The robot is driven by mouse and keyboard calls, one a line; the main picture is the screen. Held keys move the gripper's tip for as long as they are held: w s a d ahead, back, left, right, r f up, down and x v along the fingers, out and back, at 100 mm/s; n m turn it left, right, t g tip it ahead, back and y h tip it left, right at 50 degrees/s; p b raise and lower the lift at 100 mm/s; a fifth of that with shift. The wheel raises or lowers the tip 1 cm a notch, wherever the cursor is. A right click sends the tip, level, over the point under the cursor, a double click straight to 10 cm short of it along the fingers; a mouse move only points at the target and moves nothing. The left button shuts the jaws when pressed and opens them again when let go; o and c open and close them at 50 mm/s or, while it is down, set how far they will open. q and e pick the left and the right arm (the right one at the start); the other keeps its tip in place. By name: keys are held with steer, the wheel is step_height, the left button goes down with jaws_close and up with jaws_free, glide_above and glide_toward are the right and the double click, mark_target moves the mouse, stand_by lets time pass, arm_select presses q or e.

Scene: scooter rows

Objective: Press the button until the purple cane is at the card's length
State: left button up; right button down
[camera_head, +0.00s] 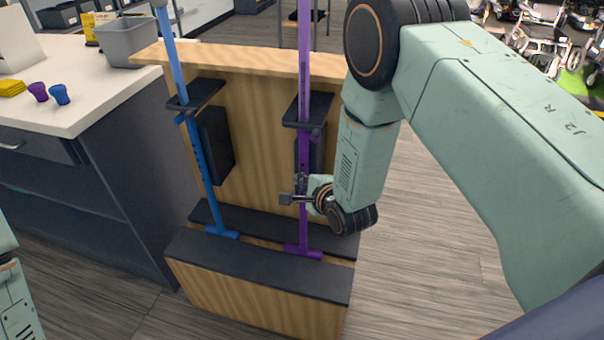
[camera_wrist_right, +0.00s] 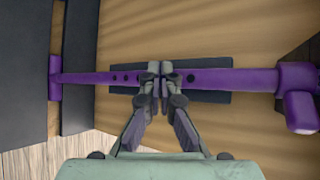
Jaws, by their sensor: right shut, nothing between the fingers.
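The purple cane (camera_head: 304,150) stands upright in a wooden rack, its purple foot at the lower ledge and its top out of frame. In the right wrist view the cane (camera_wrist_right: 240,79) lies across the picture, with dark holes along its shaft. My right gripper (camera_head: 301,183) is shut and empty at the cane's lower shaft. In the wrist view its fingertips (camera_wrist_right: 154,74) cover part of the shaft; I cannot tell whether they touch it. No button can be made out. A pale blank panel (camera_head: 20,52), possibly the card, stands on the counter. My left gripper is out of view.
A blue cane (camera_head: 191,125) stands left in the same wooden rack (camera_head: 255,130). The white counter (camera_head: 85,95) holds a grey bin (camera_head: 127,42), a purple cup (camera_head: 38,92), a blue cup (camera_head: 60,95) and yellow items. Wheelchairs stand at the upper right. Open floor lies right of the rack.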

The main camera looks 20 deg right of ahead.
steer(key=shift+w+d+r, duration=0.2)
steer(key=shift+w+d, duration=0.15)
steer(key=shift+w, duration=0.2)
stand_by(1.0)
steer(key=shift+s+a, duration=0.1)
steer(key=shift+s+a+f+p, duration=0.15)
steer(key=shift+s+a, duration=0.15)
steer(key=shift+s, duration=0.15)
steer(key=shift+s+a+r+p, duration=0.15)
steer(key=shift+s+a, duration=0.1)
steer(key=shift+s, duration=0.2)
steer(key=shift+f, duration=0.2)
steer(key=shift+s+a+p, duration=0.4)
steer(key=shift+s+a, duration=0.05)
steer(key=shift+s, duration=0.25)
steer(key=shift+s+a+p, duration=0.35)
steer(key=shift+s+a, duration=0.05)
steer(key=shift+s, duration=0.3)
steer(key=shift+s+a+p, duration=0.4)
steer(key=shift+s+a, duration=0.05)
steer(key=shift+s, duration=0.25)
